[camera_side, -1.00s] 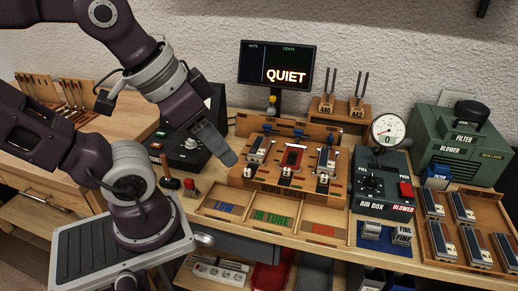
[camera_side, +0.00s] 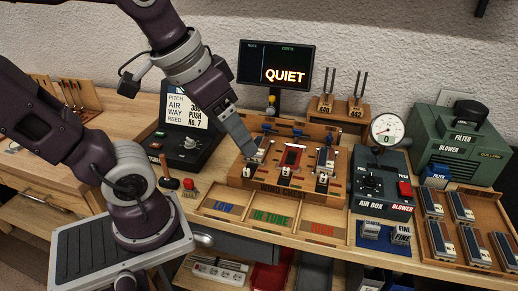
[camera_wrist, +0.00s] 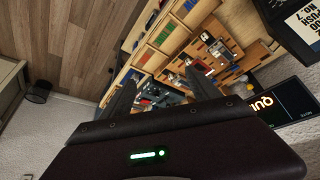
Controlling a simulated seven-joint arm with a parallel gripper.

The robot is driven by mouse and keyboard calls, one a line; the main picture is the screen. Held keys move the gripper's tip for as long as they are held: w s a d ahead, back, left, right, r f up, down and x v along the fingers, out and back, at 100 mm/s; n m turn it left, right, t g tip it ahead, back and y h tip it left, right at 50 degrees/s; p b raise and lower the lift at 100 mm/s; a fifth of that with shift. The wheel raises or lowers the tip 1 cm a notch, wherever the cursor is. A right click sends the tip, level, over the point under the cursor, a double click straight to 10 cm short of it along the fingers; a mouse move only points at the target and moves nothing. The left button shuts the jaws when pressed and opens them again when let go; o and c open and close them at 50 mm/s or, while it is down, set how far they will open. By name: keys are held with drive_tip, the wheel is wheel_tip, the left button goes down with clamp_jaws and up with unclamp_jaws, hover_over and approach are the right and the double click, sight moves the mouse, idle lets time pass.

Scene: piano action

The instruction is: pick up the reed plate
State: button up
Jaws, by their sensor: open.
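No single item is clearly marked as the reed plate. Several flat blue-and-silver plates (camera_side: 432,203) lie in the wooden tray at the right. The wind chest (camera_side: 240,180), a wooden block at bench centre, carries metal-clamped units, the middle one with a red frame (camera_side: 292,158). My gripper (camera_side: 247,150) is over the left end of the wind chest, close to its left unit (camera_side: 263,147); I cannot tell whether it touches. In the wrist view my gripper (camera_wrist: 158,84) has its two fingers spread, with nothing seen held between them.
The air box (camera_side: 370,180) with its gauge (camera_side: 388,131) stands right of the wind chest. The low, in-tune and high trays (camera_side: 265,232) are in front. A black console (camera_side: 188,143) stands left, a monitor (camera_side: 277,66) and tuning forks (camera_side: 341,95) behind, a green blower (camera_side: 460,145) far right.

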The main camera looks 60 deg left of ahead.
drive_tip(key=w+a+f+n+g, duration=0.2)
drive_tip(key=w+a+n, duration=0.1)
drive_tip(key=w+a, duration=0.55)
drive_tip(key=n+g, duration=0.3)
drive_tip(key=n, duration=0.2)
hover_over(258, 146)
drive_tip(key=f, duration=1.4)
drive_tip(key=shift+w+a+f, duration=0.1)
drive_tip(key=shift+a+f, duration=0.2)
drive_tip(key=shift+f, duration=0.05)
drive_tip(key=f, duration=0.7)
drive_tip(key=shift+d+f, duration=0.2)
drive_tip(key=shift+d, duration=0.15)
clamp_jaws()
